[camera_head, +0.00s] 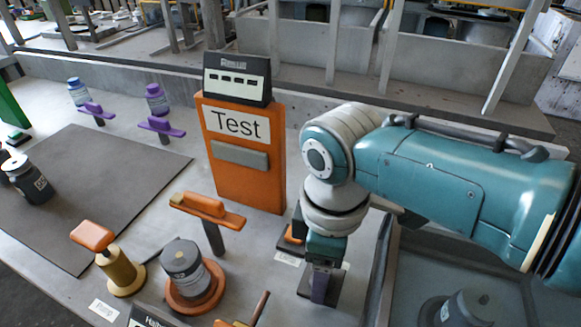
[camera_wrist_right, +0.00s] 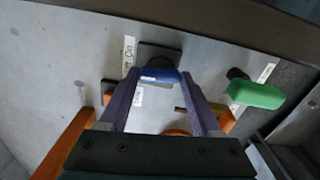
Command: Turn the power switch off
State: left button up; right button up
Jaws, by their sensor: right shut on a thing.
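My right gripper (camera_head: 320,288) reaches down onto a dark plate (camera_head: 335,280) at the front right of the bench in the head view. In the right wrist view its two purple fingers (camera_wrist_right: 163,95) are shut on a blue handle (camera_wrist_right: 159,75). The handle sits on a dark square base (camera_wrist_right: 160,52), with a small white label (camera_wrist_right: 128,58) beside it that seems to end in "On". I take the blue handle for the power switch; its exact position is partly hidden by the fingers. My left gripper is not in view.
An orange "Test" box (camera_head: 243,175) stands behind my right gripper. Left of it are an orange-topped stand (camera_head: 207,207), a grey cylinder (camera_head: 185,265) and an orange-topped knob (camera_head: 92,236). A green handle (camera_wrist_right: 257,94) is close beside the fingers. The dark mat (camera_head: 100,180) is mostly clear.

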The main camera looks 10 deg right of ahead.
jog(key=shift+n, duration=2.2)
jog(key=o, duration=1.4)
notch_tip(320, 180, up, 9)
jog(key=p, duration=0.4)
jog(key=shift+f, duration=0.15)
jog(key=shift+r, duration=0.6)
